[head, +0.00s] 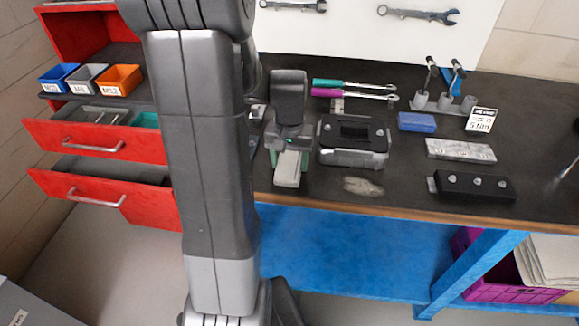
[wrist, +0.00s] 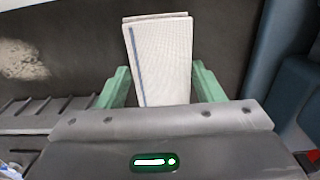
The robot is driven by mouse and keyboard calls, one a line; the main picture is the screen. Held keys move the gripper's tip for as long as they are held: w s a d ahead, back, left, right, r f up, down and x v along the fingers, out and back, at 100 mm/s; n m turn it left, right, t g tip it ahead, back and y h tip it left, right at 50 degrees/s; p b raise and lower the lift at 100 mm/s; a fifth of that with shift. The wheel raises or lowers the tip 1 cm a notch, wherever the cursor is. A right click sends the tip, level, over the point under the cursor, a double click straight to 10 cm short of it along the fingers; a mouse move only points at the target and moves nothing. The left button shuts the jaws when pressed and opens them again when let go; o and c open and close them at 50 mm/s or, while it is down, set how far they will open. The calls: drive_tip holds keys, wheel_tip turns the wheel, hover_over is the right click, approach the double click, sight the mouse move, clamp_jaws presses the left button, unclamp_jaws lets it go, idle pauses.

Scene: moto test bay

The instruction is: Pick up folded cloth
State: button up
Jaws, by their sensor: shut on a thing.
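The folded cloth (wrist: 160,60) is off-white with a blue stripe along its left side in the wrist view. It lies between the two green fingers of my gripper (wrist: 163,88), which are shut on it. In the head view, my gripper (head: 291,160) is over the dark workbench near its front edge, with the pale end of the cloth (head: 287,170) showing beneath it. The cloth's part nearest the palm is hidden in the wrist view. I cannot tell whether the cloth touches the bench.
A black-and-grey box (head: 353,158) stands just right of my gripper on the workbench (head: 400,195). A pale stain (head: 363,187) marks the bench. Red drawers (head: 95,142) stand open at left.

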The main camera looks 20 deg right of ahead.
sight(290, 164)
wheel_tip(290, 164, up, 10)
idle(0.6)
